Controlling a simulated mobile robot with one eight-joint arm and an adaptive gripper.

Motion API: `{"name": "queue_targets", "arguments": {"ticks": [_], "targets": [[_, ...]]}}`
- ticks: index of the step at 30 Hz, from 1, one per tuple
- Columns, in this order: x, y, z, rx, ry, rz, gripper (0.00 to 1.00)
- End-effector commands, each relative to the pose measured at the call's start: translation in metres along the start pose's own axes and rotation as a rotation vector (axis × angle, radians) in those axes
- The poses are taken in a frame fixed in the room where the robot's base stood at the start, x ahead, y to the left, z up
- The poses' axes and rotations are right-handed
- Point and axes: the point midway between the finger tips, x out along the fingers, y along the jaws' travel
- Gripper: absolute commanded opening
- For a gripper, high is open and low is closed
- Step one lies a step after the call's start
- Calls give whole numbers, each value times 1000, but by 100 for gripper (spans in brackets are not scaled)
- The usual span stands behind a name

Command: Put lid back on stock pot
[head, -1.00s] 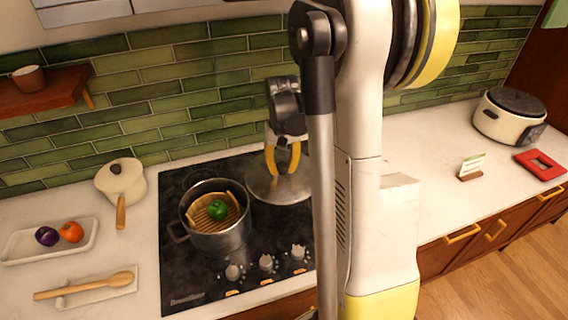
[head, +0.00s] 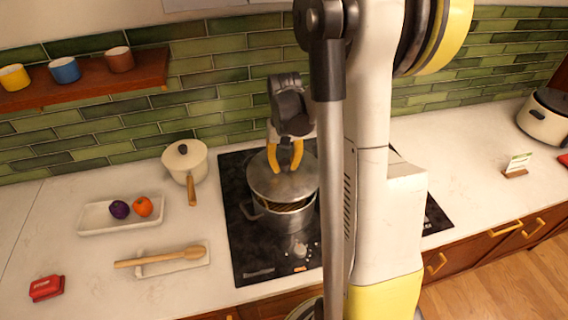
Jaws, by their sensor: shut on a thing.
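The stock pot (head: 284,218) is a steel pot on the black cooktop (head: 240,240), partly behind my arm. Its round grey lid (head: 264,180) is held above the pot's back part and looks tilted, with a gap at the front where something tan shows inside. I cannot tell whether the lid touches the rim. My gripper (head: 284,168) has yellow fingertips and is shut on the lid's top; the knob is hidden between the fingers. The green item in the pot is hidden now.
A cream lidded saucepan (head: 186,164) stands left of the cooktop. A cream cooker (head: 543,122) stands far right.

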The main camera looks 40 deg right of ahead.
Motion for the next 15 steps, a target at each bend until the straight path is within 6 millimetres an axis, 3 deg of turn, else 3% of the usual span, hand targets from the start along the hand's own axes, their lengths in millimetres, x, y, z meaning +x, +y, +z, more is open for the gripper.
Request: {"name": "queue_targets", "arguments": {"ticks": [15], "targets": [[52, 0, 0, 0, 0, 0, 0]]}}
